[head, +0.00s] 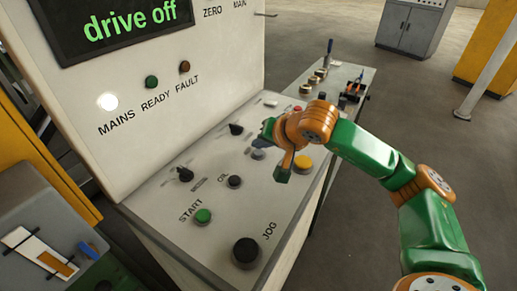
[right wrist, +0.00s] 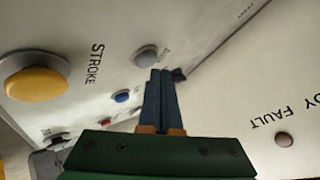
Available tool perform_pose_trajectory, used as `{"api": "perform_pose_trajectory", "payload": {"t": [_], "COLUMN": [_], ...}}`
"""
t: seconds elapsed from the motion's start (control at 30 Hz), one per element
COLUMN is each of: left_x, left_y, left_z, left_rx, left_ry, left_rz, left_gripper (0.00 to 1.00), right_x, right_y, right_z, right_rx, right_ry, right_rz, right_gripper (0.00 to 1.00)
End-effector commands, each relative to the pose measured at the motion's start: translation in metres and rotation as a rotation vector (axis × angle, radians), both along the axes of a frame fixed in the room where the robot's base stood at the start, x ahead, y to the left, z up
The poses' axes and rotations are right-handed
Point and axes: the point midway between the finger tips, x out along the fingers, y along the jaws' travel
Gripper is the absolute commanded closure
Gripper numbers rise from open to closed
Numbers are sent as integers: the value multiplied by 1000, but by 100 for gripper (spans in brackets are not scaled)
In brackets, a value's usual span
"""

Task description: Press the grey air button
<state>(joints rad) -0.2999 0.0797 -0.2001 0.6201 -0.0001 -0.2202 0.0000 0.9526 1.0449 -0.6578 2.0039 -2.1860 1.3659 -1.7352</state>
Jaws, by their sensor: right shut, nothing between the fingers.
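The grey button (right wrist: 146,55) sits on the pale sloping panel in the right wrist view, beside small lettering I cannot read clearly. In the head view a grey button (head: 258,154) shows just below my right gripper (head: 267,129). In the right wrist view the blue fingers of my right gripper (right wrist: 162,72) are together, with nothing between them. Their tips show just below and right of the grey button, seemingly apart from it; the exact gap is hard to tell. My left gripper is not in view.
A yellow button (head: 303,163) marked STROKE in the wrist view is close to the right gripper. A blue button (right wrist: 121,96), black knobs (head: 236,129), a green START button (head: 203,216) and a black JOG button (head: 246,252) share the panel. The upright display panel (head: 190,120) rises behind.

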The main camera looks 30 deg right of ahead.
Motion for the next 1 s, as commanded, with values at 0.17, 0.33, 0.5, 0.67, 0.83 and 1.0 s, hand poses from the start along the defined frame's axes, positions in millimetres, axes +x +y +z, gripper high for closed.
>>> {"api": "perform_pose_trajectory", "payload": {"t": [0.17,0.33,0.5,0.67,0.83,1.0], "left_x": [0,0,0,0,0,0], "left_y": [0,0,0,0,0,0], "left_z": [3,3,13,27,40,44], "left_rx": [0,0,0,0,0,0], "left_ry": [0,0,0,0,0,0], "left_rz": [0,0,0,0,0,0], "left_gripper": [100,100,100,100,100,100], "right_x": [0,0,0,0,0,0], "right_y": [0,0,0,0,0,0], "right_z": [4,4,16,33,50,56], "right_rx": [0,0,0,0,0,0], "right_ry": [0,0,-1,-2,-1,0], "right_rz": [0,0,0,-1,-1,0], "right_gripper": [100,100,100,100,100,100]}}
